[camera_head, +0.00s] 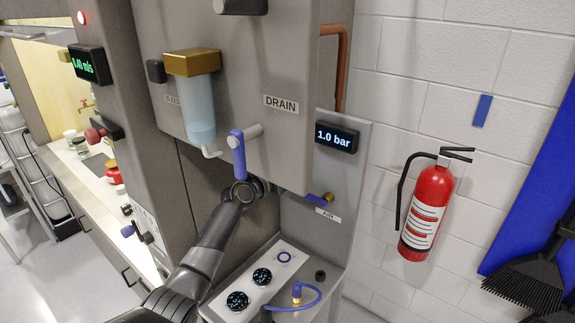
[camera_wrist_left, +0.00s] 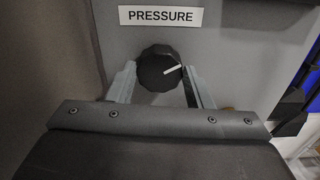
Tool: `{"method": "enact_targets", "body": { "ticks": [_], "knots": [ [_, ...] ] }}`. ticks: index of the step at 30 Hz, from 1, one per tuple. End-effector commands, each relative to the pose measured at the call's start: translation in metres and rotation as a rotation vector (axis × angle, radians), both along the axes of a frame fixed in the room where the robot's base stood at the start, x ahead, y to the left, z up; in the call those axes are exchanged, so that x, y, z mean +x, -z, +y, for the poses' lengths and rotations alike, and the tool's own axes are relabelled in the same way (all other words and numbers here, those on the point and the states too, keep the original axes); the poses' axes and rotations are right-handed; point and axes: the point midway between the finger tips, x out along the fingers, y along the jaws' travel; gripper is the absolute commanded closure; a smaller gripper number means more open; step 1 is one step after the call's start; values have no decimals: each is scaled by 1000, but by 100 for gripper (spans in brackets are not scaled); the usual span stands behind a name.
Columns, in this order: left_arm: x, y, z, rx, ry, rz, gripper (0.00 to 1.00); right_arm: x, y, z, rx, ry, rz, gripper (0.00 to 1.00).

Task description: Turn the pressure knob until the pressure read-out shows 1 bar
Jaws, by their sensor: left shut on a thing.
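The black ribbed pressure knob (camera_wrist_left: 160,66) sits under the "PRESSURE" label (camera_wrist_left: 161,16) in the left wrist view. Its white pointer line points right and slightly up. My left gripper (camera_wrist_left: 157,78) has one finger on each side of the knob and is shut on it. In the head view my left arm reaches up to the cabinet, and the knob is hidden there. The pressure read-out (camera_head: 337,138) shows "1.0 bar" on a dark display. My right gripper is not in view.
A blue lever (camera_head: 238,154) hangs beside the "DRAIN" label (camera_head: 281,104), just above my left arm. A gold-topped filter bowl (camera_head: 198,105) is to its left. A small valve (camera_head: 320,199) is below the read-out. A fire extinguisher (camera_head: 428,210) hangs on the right wall.

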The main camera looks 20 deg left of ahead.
Motion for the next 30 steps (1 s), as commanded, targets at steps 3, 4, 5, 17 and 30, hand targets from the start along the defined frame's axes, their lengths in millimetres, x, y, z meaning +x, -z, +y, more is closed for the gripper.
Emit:
{"method": "enact_targets", "body": {
  "ticks": [3, 4, 5, 17, 30],
  "knots": [
    [0, 3, 0, 1, 1, 5, 76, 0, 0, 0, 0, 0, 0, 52],
    [0, 3, 0, 1, 1, 5, 76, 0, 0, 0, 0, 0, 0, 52],
    [0, 3, 0, 2, 1, 5, 51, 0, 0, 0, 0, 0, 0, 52],
    [0, 1, 0, 2, 1, 2, 32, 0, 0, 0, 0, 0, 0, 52],
    [-38, 2, 15, 4, -1, 0, 32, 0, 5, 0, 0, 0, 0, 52]
  ]
}}
